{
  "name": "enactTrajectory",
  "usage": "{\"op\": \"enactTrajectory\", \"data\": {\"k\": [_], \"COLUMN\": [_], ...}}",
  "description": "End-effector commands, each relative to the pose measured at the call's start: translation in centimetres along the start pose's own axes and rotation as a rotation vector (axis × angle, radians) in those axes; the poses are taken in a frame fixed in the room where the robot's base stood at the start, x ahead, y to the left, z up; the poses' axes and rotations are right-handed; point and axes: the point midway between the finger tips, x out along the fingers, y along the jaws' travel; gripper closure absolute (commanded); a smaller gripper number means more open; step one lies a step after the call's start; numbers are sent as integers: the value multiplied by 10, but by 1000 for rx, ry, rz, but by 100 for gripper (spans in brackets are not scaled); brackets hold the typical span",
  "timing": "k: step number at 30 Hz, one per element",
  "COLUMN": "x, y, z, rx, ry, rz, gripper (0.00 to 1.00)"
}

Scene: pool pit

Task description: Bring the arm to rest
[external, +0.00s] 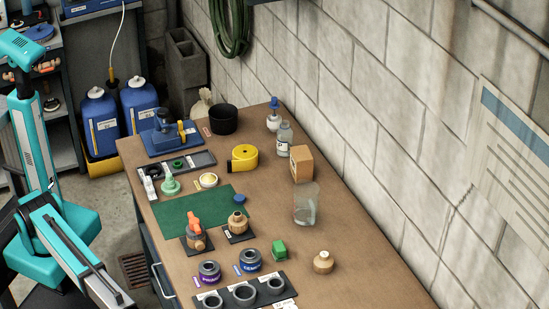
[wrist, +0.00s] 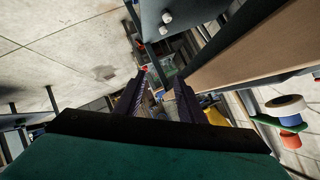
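My arm stands at the left of the external view, beside the bench's left edge. Its lower part runs out of the frame at the bottom, and I cannot make out my gripper there. In the wrist view my gripper (wrist: 160,84) shows as two dark fingers with a clear gap between them. It is open and nothing is held. The fingers point over the floor beside furniture and touch nothing that I can see.
The wooden bench (external: 350,280) holds a green mat (external: 180,215), a yellow tape roll (external: 244,158), a clear beaker (external: 306,205), a cardboard box (external: 301,163) and several fittings. Blue jugs (external: 139,102) stand behind it. A block wall (external: 400,110) bounds its right side.

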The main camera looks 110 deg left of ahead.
Motion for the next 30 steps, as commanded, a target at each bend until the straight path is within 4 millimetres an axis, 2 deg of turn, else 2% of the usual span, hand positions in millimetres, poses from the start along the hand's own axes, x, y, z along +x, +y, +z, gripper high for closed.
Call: {"op": "enactTrajectory", "data": {"k": [1, 3, 11, 20, 26, 30], "x": [5, 9, 15, 0, -24, -47], "y": [17, 33, 84, 101, 116, 128], "z": [16, 29, 83, 170, 246, 297], "rx": [-66, -153, -417, -510, -561, -600], "ry": [-17, -39, -146, -317, -466, -576], "rz": [28, 59, 151, 182, 200, 214], "gripper": [64, 64, 64, 64, 64, 64]}}
